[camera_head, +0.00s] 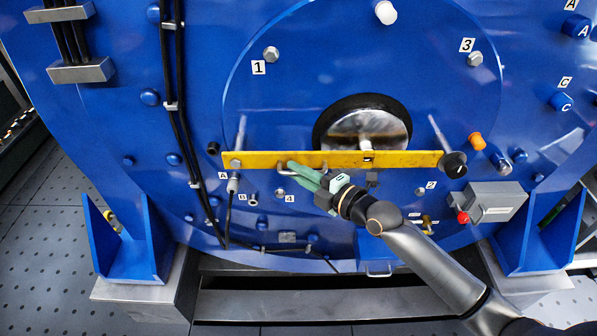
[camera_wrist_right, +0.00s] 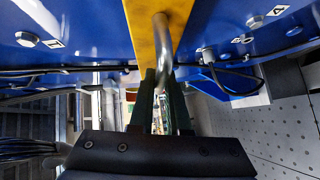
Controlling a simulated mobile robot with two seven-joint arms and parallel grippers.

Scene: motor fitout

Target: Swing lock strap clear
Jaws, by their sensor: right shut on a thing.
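The yellow lock strap (camera_head: 330,159) lies level across the lower part of the round blue cover, in front of the shiny shaft end (camera_head: 366,130). Its left end sits at a bolt, and its right end is at a black knob (camera_head: 454,165). My right gripper (camera_head: 293,169) is at the strap's left half, its green fingers shut on the strap's metal handle (camera_head: 286,171). In the right wrist view the handle (camera_wrist_right: 161,45) runs down between the fingers (camera_wrist_right: 162,100), with the yellow strap (camera_wrist_right: 145,30) behind it. My left gripper is not in view.
The blue motor housing (camera_head: 200,60) fills most of the view. Black cables (camera_head: 175,110) run down its left side. A grey box (camera_head: 492,202) with a red knob and an orange cap (camera_head: 476,141) are at the right, near my right arm.

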